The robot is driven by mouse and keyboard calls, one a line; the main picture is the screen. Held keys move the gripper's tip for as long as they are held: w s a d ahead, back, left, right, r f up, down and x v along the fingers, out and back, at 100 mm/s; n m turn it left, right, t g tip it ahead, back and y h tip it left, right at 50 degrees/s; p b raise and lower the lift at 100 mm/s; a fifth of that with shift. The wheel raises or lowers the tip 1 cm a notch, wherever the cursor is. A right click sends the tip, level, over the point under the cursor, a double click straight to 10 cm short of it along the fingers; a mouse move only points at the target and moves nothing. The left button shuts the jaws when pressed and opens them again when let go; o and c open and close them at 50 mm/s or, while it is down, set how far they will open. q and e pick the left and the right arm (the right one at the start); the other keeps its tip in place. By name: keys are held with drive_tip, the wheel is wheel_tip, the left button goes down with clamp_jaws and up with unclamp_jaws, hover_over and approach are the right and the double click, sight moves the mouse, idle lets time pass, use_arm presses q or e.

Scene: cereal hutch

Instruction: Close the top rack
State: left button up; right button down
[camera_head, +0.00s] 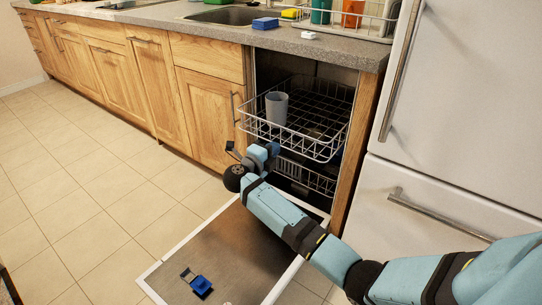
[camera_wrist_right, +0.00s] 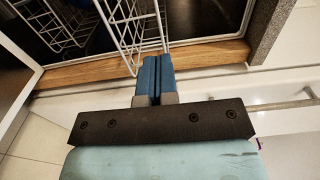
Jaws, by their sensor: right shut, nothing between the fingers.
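The top rack (camera_head: 318,118), a white wire basket, is pulled out of the open dishwasher above its lowered door (camera_head: 225,255). A grey cup (camera_head: 276,108) stands upright in the rack's left part. My right gripper (camera_head: 266,152) is just below the rack's front edge in the head view. In the right wrist view its blue fingers (camera_wrist_right: 155,75) are shut with nothing between them. White rack wires (camera_wrist_right: 130,30) show just beyond the fingertips; I cannot tell whether they touch. My left gripper is not in view.
The lower rack (camera_head: 305,175) sits inside the dishwasher. A small blue and black piece (camera_head: 201,286) is on the lowered door. Wooden cabinets (camera_head: 210,110) flank the left, and a white fridge (camera_head: 450,120) stands right. The tiled floor (camera_head: 90,190) at left is clear.

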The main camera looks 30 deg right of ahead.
sight(294, 132)
drive_tip(key=b+x, duration=0.3)
drive_tip(key=x, duration=0.6)
drive_tip(key=shift+f+b, duration=0.1)
drive_tip(key=shift+b, duration=0.3)
drive_tip(key=shift+w+d, duration=0.1)
drive_tip(key=shift+d, duration=0.05)
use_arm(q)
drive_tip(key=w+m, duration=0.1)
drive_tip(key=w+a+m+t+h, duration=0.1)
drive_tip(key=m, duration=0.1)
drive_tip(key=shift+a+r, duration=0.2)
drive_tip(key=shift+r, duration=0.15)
